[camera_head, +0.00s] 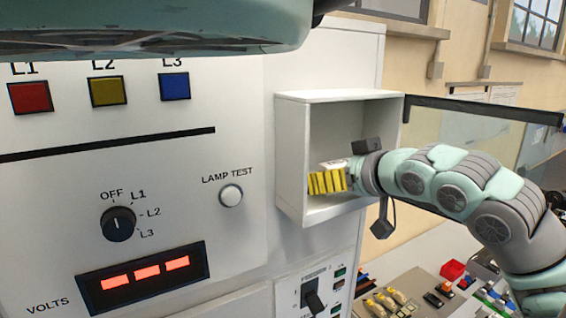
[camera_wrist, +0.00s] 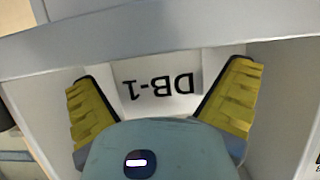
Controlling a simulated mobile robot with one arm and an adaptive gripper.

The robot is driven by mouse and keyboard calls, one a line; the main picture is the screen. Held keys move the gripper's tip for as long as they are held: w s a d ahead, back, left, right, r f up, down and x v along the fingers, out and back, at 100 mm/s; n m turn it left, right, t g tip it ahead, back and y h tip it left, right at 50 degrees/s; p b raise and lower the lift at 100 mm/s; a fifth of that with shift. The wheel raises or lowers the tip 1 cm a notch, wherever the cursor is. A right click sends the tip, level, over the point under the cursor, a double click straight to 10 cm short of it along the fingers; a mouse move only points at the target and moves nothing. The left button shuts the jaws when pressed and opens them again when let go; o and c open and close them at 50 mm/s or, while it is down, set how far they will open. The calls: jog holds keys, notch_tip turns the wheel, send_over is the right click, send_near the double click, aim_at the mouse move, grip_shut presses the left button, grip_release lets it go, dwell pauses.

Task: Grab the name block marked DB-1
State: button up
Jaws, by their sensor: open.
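The name block marked DB-1 (camera_wrist: 157,103) is white with black lettering, which reads upside down in the wrist view. It sits inside a white open-fronted box (camera_head: 291,150) on the panel's right side. My gripper (camera_wrist: 163,78) is open, with one yellow ribbed finger on each side of the block's lettered face. In the wrist view there appears to be a gap between each finger and the lettering; contact cannot be told. In the head view my gripper (camera_head: 328,182) reaches into the box from the right, and its fingers and wrist hide much of the interior.
The box walls stand close around my gripper. The panel at left carries a rotary selector (camera_head: 118,224), a lamp test button (camera_head: 231,195) and a red volts display (camera_head: 143,279). A bench with small parts and a red bin (camera_head: 452,270) lies below my arm.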

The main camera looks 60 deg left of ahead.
jog(key=c, duration=1.1)
jog(key=shift+d+r, duration=0.1)
